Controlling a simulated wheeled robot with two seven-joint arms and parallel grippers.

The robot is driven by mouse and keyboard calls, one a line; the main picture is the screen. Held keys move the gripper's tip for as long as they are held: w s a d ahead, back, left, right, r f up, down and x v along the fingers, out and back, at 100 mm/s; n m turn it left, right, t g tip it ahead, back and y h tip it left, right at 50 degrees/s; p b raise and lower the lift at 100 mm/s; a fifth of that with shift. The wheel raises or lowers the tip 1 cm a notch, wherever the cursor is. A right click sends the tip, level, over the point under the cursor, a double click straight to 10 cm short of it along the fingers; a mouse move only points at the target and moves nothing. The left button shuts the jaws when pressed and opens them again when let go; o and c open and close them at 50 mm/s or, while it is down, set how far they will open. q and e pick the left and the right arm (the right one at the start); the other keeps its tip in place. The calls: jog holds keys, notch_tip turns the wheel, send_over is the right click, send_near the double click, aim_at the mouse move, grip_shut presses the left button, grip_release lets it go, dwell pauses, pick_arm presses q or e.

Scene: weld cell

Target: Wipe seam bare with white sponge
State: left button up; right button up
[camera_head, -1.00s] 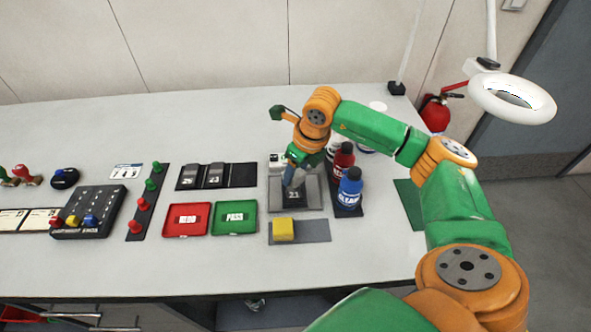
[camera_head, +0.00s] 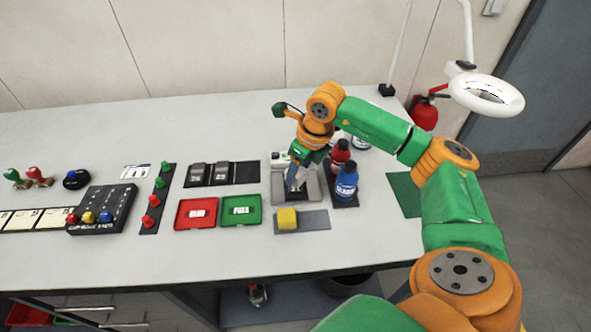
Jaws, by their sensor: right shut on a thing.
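My right gripper (camera_head: 297,180) points down over the grey fixture (camera_head: 312,188) and is shut on the white sponge, of which only a small pale part can be made out. A dark plate lies in the fixture, mostly hidden under the gripper, so its seam cannot be seen. Whether the sponge touches the plate cannot be told. A yellow sponge (camera_head: 287,218) sits on the left of a grey mat (camera_head: 317,219) in front of the fixture; the mat's right side is bare. My left gripper is not in view.
Red (camera_head: 339,158) and blue (camera_head: 346,181) bottles stand close to the right of the fixture. A red tray (camera_head: 196,213) and a green tray (camera_head: 241,210) lie to its left. Dark plates (camera_head: 197,175) lie behind them. A lamp (camera_head: 486,94) hangs at right. The front table edge is clear.

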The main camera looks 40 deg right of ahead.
jog(key=v, duration=0.1)
jog(key=p+v, duration=0.2)
jog(key=v, duration=0.1)
jog(key=shift+w+a, duration=0.25)
jog(key=shift+w, duration=0.15)
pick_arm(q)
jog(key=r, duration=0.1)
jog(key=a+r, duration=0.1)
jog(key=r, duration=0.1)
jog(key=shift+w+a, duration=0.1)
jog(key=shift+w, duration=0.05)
pick_arm(e)
jog(key=shift+d, duration=0.1)
